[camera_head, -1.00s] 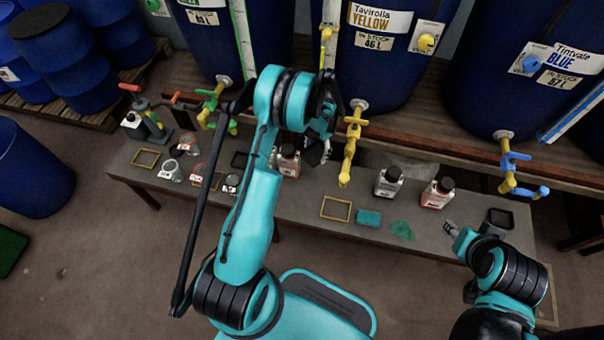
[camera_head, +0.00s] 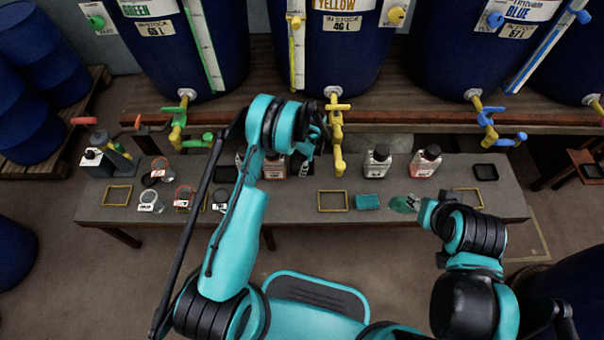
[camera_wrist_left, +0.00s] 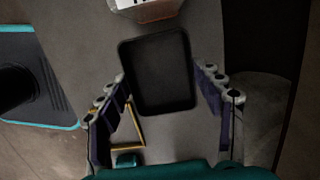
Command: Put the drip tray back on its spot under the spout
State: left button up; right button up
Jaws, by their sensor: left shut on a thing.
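My left gripper (camera_head: 308,152) is shut on the drip tray, a black shallow square tray (camera_wrist_left: 157,72) seen between its fingers in the left wrist view. In the head view the hand and arm mostly hide this tray. The gripper is just left of the yellow tap and its spout (camera_head: 338,140). A yellow outlined square (camera_head: 333,201) on the bench lies slightly nearer than that spout and is empty; a yellow outline also shows in the left wrist view (camera_wrist_left: 128,130).
A teal sponge (camera_head: 367,202) and a green spill (camera_head: 405,203) lie right of the outline. Other black trays lie left (camera_head: 225,174) and right (camera_head: 485,172). Jars (camera_head: 151,201) crowd the bench's left.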

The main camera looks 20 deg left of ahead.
pick_arm(q)
notch_tip(320, 180, down, 6)
jog(key=shift+f+b, duration=0.15)
jog(key=shift+b, duration=0.8)
jog(key=o, duration=1.2)
jog(key=shift+o, duration=0.2)
